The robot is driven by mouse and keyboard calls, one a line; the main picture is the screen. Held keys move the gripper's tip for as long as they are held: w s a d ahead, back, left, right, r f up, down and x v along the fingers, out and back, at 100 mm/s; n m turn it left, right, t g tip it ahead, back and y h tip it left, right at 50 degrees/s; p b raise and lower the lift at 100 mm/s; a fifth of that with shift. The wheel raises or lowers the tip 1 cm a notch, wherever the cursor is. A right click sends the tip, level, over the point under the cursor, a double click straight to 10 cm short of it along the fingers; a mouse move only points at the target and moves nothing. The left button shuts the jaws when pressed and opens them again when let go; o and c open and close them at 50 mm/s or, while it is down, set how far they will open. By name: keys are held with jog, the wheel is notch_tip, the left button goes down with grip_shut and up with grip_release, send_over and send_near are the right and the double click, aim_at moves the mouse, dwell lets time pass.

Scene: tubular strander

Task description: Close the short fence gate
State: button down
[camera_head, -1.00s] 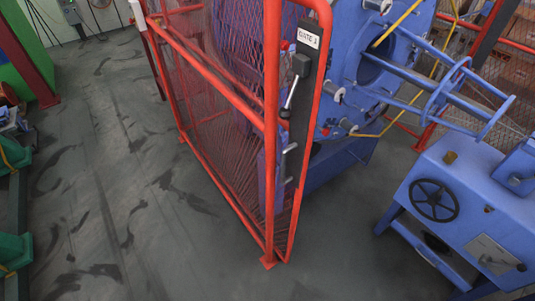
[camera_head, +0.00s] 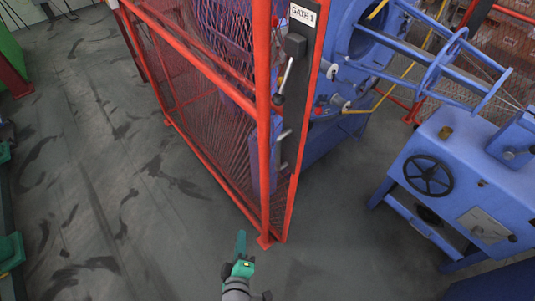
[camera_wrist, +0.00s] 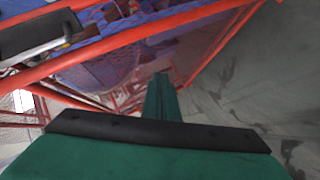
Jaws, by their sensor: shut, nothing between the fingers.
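The short fence gate (camera_head: 292,190) has a red tubular frame and a dark latch plate with a white "GATE 1" label (camera_head: 303,15). It stands upright, seen almost edge-on, beside a red post (camera_head: 263,130) in the head view. A lever handle with a dark knob (camera_head: 278,99) hangs on the plate. My gripper (camera_head: 240,243) is green, shut and empty, low in front of the post's foot. In the wrist view its closed fingers (camera_wrist: 162,95) point toward red bars (camera_wrist: 150,35) and mesh; contact with them cannot be told.
Red mesh fencing (camera_head: 190,90) runs back to the left. A blue machine (camera_head: 350,80) stands behind the gate, and a blue unit with a black handwheel (camera_head: 428,175) stands at right. Grey floor is clear at left and between the gate and the blue unit.

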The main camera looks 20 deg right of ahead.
jog(key=w+d+r+m+g+h, duration=0.25)
jog(key=w+r+h, duration=0.3)
jog(key=r, duration=0.45)
jog(key=w+d+r+m+g+h, duration=0.1)
jog(key=w+d+r+g+h, duration=0.15)
jog(key=w+r+h, duration=0.55)
jog(key=w+d+r+y, duration=0.1)
jog(key=d+y, duration=0.1)
jog(key=d, duration=0.7)
jog(key=shift+w+d+r+t, duration=0.15)
jog(key=shift+r+t, duration=0.2)
jog(key=shift+t, duration=0.05)
